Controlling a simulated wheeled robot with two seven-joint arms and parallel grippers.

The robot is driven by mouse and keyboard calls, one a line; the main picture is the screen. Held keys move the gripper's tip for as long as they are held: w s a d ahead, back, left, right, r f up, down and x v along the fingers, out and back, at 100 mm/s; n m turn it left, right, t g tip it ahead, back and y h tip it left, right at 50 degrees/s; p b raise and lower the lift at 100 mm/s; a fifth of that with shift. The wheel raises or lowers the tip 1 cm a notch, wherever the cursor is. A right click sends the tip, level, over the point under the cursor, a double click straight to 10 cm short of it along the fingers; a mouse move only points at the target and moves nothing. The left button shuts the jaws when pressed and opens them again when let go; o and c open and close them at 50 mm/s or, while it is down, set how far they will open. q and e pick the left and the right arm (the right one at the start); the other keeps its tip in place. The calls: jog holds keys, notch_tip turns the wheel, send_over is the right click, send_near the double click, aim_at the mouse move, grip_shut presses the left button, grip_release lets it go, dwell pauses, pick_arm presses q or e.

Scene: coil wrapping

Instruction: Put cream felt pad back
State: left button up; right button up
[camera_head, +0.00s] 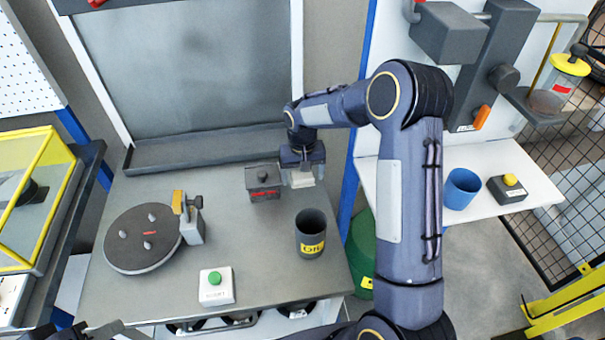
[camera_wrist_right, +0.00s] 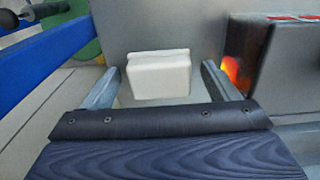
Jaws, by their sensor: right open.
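The cream felt pad (camera_wrist_right: 158,76) is a small pale block on the grey table, seen in the wrist view between and just past my right fingertips. In the head view part of the pad (camera_head: 302,181) shows below the right gripper. My right gripper (camera_head: 301,170) is open and hangs over the pad near the table's right side. Its fingers stand to either side of the pad with gaps, so it is not gripped. Dark parts at the lower left edge of the head view may be my left gripper (camera_head: 98,329); its jaws cannot be made out.
A dark grey box (camera_head: 262,184) with a red mark stands close left of the pad. A dark cup (camera_head: 310,234), a green-button box (camera_head: 216,286) and a round turntable (camera_head: 142,238) share the table (camera_head: 260,255). A white side table (camera_head: 520,205) stands right.

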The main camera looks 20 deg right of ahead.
aim_at(303, 175)
notch_tip(303, 175, up, 12)
jog(key=s+r+t+y, duration=0.1)
jog(key=s+r, duration=0.4)
jog(key=s, duration=0.2)
jog(key=s+a+t+y, duration=0.1)
jog(key=s+a+t, duration=0.1)
jog(key=s, duration=0.9)
jog(key=s+a+f+n+t+y, duration=0.1)
jog(key=s+a+t, duration=0.1)
jog(key=s, duration=0.9)
jog(key=shift+s+a+t+y+b, duration=0.3)
jog(key=shift+a+y+b, duration=0.1)
jog(key=shift+a, duration=0.1)
